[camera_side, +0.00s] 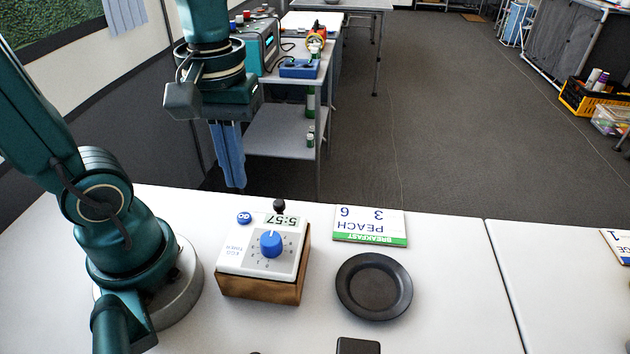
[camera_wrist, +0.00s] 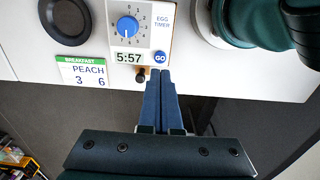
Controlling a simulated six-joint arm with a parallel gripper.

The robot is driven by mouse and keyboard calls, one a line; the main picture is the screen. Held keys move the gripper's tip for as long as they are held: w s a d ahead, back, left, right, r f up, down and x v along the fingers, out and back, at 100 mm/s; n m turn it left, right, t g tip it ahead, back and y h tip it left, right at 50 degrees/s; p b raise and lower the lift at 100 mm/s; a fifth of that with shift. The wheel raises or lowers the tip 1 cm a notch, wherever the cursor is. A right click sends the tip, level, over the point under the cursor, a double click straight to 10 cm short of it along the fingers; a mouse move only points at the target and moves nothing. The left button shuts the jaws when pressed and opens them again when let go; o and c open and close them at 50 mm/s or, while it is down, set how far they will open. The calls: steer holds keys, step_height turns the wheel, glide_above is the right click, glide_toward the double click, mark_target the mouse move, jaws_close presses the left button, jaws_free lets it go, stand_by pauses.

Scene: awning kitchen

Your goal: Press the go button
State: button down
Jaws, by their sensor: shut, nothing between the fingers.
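The egg timer (camera_side: 264,247) is a white-faced box on a wooden base, standing on the white table. Its display reads 5:57, and it has a blue dial (camera_side: 270,244). The round blue go button (camera_side: 244,218) is at the corner of its face by the display. It also shows in the wrist view, marked GO (camera_wrist: 159,57). My gripper (camera_side: 236,186) has blue fingers, shut and empty, pointing down. In the wrist view its fingertips (camera_wrist: 160,72) appear just below the button. In the side view they are above and apart from it, behind the timer.
A black knob (camera_side: 279,205) stands at the timer's back edge. A breakfast card (camera_side: 370,226) reading PEACH 3 6 and a dark plate (camera_side: 373,286) lie to the right of the timer.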

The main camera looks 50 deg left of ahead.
steer(key=shift+r, duration=2.7)
steer(key=shift+r, duration=0.15)
steer(key=f+m+t, duration=0.1)
steer(key=m+t, duration=0.1)
steer(key=m, duration=0.1)
steer(key=d+f+m+t, duration=0.1)
steer(key=m, duration=0.2)
steer(key=f+m+t, duration=0.2)
steer(key=m, duration=0.1)
steer(key=shift+w+d+f+t, duration=0.1)
steer(key=shift+w+d+t, duration=0.15)
steer(key=shift+d+t, duration=0.05)
stand_by(1.9)
